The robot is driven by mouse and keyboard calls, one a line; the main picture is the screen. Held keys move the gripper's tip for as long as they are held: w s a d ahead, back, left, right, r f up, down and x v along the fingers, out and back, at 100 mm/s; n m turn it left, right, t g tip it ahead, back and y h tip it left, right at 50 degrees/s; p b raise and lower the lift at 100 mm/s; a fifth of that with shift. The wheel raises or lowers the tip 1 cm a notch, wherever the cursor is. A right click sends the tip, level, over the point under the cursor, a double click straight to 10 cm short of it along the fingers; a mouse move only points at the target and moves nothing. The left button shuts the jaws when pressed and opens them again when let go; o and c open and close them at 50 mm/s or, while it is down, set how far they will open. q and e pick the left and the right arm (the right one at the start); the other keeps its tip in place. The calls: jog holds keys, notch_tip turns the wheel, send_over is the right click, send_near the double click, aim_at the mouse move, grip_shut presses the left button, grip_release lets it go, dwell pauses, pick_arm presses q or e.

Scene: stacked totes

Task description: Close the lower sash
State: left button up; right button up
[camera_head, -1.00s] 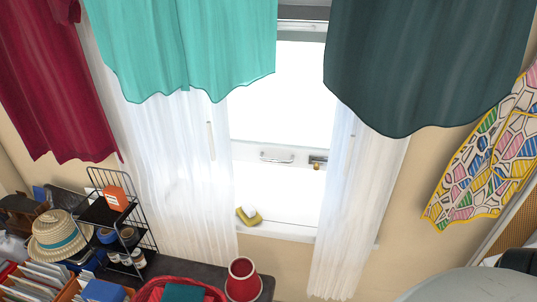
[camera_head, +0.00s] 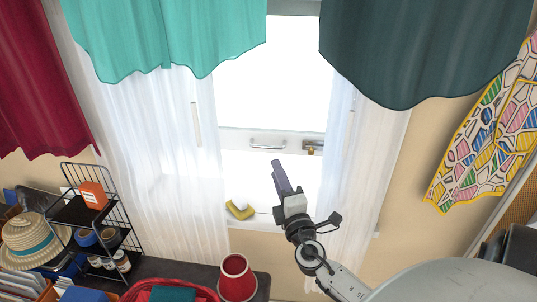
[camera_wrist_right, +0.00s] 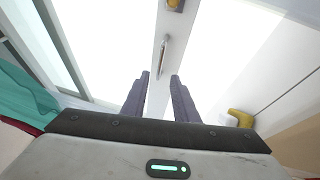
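The lower sash's white bottom rail (camera_head: 235,141) crosses the window well above the sill, with a bright open gap beneath. A metal pull handle (camera_head: 267,145) is on the rail, and a latch with a brass knob (camera_head: 312,146) is to its right. The handle also shows in the right wrist view (camera_wrist_right: 162,56), beyond the fingertips. My right gripper (camera_head: 279,164) is in front of the window, its fingers pointing up just below the handle in the picture. In the right wrist view its two dark fingers (camera_wrist_right: 160,77) are apart with nothing between them. My left gripper is not in view.
A yellow object (camera_head: 239,210) lies on the sill (camera_head: 260,224), left of my right gripper. White sheer curtains (camera_head: 165,170) hang on both sides. A red pot (camera_head: 237,278), a red basket (camera_head: 205,291) and a black wire rack (camera_head: 125,225) stand below and left.

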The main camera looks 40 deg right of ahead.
jog(key=p+x, duration=0.1)
jog(key=x, duration=0.8)
jog(key=shift+w, duration=0.2)
jog(key=shift+d, duration=0.1)
grip_shut()
dwell(1.0)
